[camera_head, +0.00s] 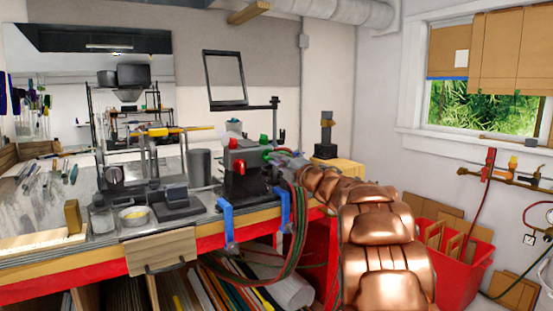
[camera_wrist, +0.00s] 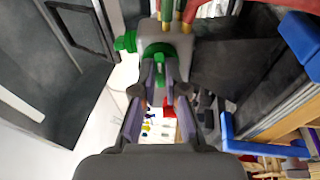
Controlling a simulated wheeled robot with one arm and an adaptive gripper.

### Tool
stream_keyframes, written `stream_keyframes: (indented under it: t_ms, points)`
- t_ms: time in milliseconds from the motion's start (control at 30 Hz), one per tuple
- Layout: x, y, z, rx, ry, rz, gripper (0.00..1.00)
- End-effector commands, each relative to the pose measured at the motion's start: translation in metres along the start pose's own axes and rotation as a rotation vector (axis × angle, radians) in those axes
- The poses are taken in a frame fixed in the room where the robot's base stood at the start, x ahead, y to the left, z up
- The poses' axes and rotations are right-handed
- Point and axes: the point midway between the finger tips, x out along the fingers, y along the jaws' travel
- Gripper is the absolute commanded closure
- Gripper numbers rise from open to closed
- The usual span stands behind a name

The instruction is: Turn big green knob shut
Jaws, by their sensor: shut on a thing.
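The big green knob (camera_wrist: 157,49) sits on a grey fitting, seen from close up in the wrist view. My gripper (camera_wrist: 159,72) reaches up to it, with its two fingertips on either side of the knob's lower part, shut on it. A second green knob (camera_wrist: 125,42) sticks out to the left of it. In the head view, a black torch unit (camera_head: 247,175) with red and green knobs stands at the bench edge. My gripper (camera_head: 283,156) meets its right side there, and it partly hides the grip.
Red and green hoses (camera_head: 297,225) hang from the unit beside my copper arm. Blue clamps (camera_head: 226,222) stand at the bench's front edge. A red bin (camera_head: 462,262) is at the right. A tilted black-framed panel (camera_head: 224,80) rises behind.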

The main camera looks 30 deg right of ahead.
Motion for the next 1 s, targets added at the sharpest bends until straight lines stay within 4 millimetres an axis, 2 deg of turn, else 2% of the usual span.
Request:
stream_keyframes:
  t_ms: [467, 500, 700, 1000]
  points:
    - [0.0, 0.0007, 0.0002, 0.014, -0.001, 0.004, 1.0]
    - [0.0, 0.0007, 0.0002, 0.014, -0.001, 0.004, 0.86]
    - [0.0, 0.0002, 0.0001, 0.013, -0.001, 0.003, 0.65]
    - [-0.0004, -0.0003, 0.0001, 0.013, -0.001, 0.002, 0.64]
